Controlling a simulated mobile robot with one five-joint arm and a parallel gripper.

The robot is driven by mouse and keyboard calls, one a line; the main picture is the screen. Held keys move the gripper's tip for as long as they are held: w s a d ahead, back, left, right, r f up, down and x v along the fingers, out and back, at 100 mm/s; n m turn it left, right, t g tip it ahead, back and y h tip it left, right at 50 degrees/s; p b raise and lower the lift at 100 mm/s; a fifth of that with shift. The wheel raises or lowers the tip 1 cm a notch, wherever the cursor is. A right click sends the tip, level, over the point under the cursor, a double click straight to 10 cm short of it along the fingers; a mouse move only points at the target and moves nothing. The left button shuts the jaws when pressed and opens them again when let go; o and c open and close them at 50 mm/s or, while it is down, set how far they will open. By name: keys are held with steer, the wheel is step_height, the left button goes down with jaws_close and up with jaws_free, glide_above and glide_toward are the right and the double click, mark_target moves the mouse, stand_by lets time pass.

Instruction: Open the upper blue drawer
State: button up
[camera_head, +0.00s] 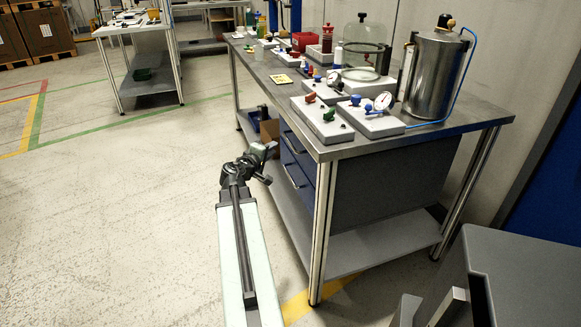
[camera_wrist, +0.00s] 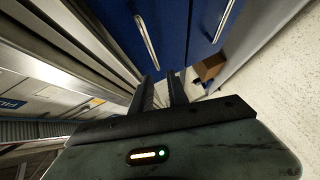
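The upper blue drawer (camera_head: 302,153) sits under the workbench top on its front side and looks closed. Its bar handle (camera_head: 291,141) also shows in the wrist view (camera_wrist: 147,42), ahead of the fingers. The lower blue drawer (camera_head: 300,187) is below it and looks closed, with its own handle (camera_wrist: 224,20) at the upper right of the wrist view. My gripper (camera_head: 268,164) is in front of the drawers, left of them in the head view. In the wrist view its two fingers (camera_wrist: 163,90) stand apart with nothing between them. They appear clear of both handles.
The workbench top (camera_head: 350,150) carries valve blocks, gauges and a metal tank (camera_head: 437,75). A bench leg (camera_head: 322,230) stands right of the drawers. A brown box (camera_wrist: 209,68) is beside the drawer unit. The floor (camera_head: 120,210) left of the bench is clear.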

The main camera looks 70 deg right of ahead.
mark_target(289, 140)
steer(key=shift+h, duration=0.3)
steer(key=s+d, duration=0.1)
steer(key=d, duration=0.2)
steer(key=s+d+f+b, duration=0.1)
steer(key=d, duration=0.2)
steer(key=s+d, duration=0.1)
steer(key=d, duration=0.2)
steer(key=shift+s+d+f, duration=0.1)
steer(key=shift+d+f, duration=0.15)
steer(key=shift+d, duration=0.1)
steer(key=shift+a, duration=0.1)
jaws_close()
stand_by(0.6)
